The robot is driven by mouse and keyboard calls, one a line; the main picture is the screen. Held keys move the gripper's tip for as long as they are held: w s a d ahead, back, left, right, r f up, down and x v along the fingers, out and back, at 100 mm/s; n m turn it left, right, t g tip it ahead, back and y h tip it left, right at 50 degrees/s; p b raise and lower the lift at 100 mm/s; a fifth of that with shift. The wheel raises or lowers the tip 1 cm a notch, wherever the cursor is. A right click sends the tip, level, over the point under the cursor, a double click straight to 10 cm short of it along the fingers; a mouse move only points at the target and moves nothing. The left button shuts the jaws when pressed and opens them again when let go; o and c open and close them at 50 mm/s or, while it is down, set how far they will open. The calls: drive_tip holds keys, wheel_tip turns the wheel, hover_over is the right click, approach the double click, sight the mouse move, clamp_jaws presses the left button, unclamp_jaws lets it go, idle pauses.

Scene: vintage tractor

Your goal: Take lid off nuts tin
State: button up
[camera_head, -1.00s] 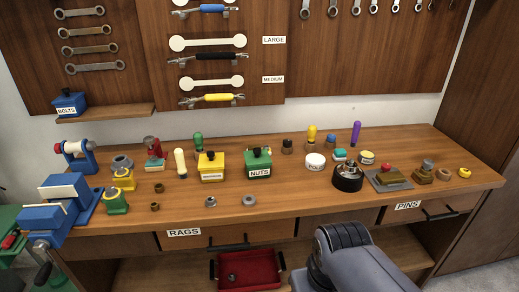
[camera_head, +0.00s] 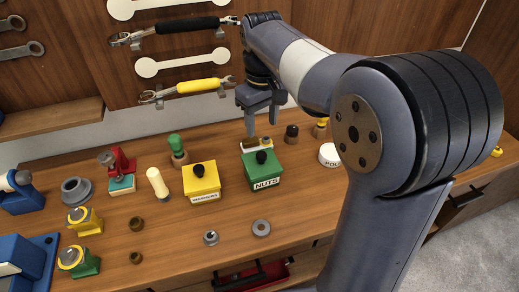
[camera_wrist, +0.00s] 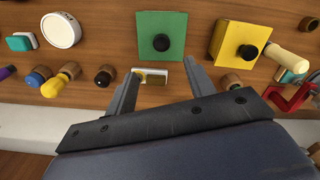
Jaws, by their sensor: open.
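The nuts tin (camera_head: 264,184) is a green box with a white NUTS label on its front. Its green lid (camera_head: 262,165) is on it and has a black round knob (camera_head: 261,157) on top. In the wrist view the green lid (camera_wrist: 162,24) and knob (camera_wrist: 161,42) are seen from above, beyond the fingertips. My gripper (camera_head: 262,140) is open and empty, above and behind the tin. In the wrist view my gripper (camera_wrist: 158,75) has its two fingers spread on either side of the knob's line, apart from the lid.
A yellow tin (camera_head: 202,188) with a black knob stands close left of the nuts tin. A small white-and-yellow item (camera_wrist: 151,76) lies behind it, between my fingers in the wrist view. A white round tin (camera_head: 329,155) is to the right. Bench in front holds grey rings (camera_head: 261,228).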

sight(262, 154)
drive_tip(key=f, duration=0.9)
drive_tip(key=shift+s+f+p, duration=0.3)
drive_tip(key=shift+f+p, duration=0.05)
drive_tip(key=shift+f, duration=0.05)
drive_tip(key=shift+c, duration=0.4)
drive_tip(key=c, duration=1)
